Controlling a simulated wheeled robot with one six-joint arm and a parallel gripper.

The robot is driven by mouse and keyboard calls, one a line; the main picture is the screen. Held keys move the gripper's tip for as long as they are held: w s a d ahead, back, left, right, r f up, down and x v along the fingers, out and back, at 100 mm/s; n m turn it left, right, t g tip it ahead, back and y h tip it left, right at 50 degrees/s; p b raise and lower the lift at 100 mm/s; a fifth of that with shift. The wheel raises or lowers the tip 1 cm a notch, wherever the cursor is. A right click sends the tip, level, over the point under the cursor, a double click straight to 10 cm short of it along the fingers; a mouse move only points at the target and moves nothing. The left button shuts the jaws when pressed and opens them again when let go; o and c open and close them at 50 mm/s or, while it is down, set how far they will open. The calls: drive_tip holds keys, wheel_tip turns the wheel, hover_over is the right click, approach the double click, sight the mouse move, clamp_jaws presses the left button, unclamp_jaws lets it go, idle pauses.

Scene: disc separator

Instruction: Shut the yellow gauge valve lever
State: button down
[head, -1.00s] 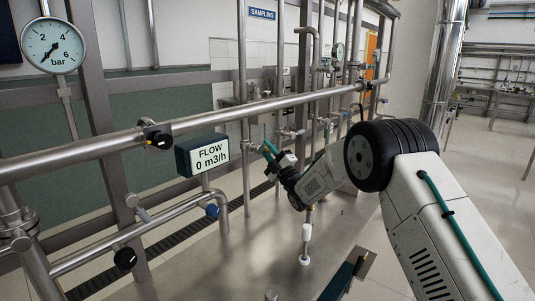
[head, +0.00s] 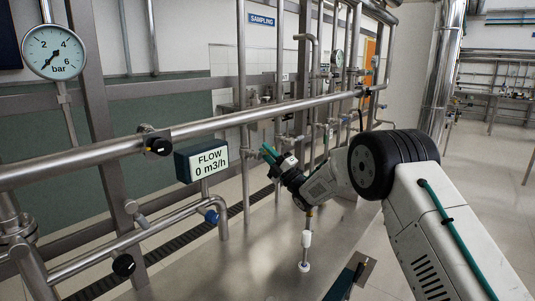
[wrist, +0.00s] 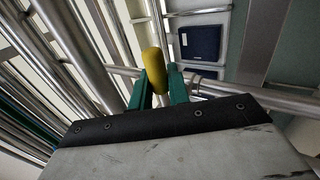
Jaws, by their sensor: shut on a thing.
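A yellow lever (wrist: 153,66) shows in the wrist view, standing up between the two green fingers of my gripper (wrist: 160,84). The fingers are shut on its lower part, and its rounded top sticks out past them. In the head view my gripper (head: 268,153) is beside the pipes, right of the flow display. The lever cannot be made out there. The valve body under the lever is hidden in the wrist view, so I cannot tell how far the lever is turned.
A flow display (head: 203,161) reads 0 m3/h. A round pressure gauge (head: 54,52) hangs at the upper left. A long horizontal pipe (head: 220,122) crosses behind my gripper, with several vertical pipes beyond. The floor (head: 490,190) at the right is mostly clear.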

drive_tip(key=c, duration=1.4)
unclamp_jaws()
drive_tip(key=shift+s+a, duration=0.1)
drive_tip(key=shift+a, duration=0.05)
drive_tip(key=shift+d+f, duration=0.1)
drive_tip(key=shift+d, duration=0.1)
drive_tip(key=v, duration=0.7)
drive_tip(key=shift+s+d+f, duration=0.15)
drive_tip(key=shift+s+d, duration=0.05)
drive_tip(key=shift+s, duration=0.05)
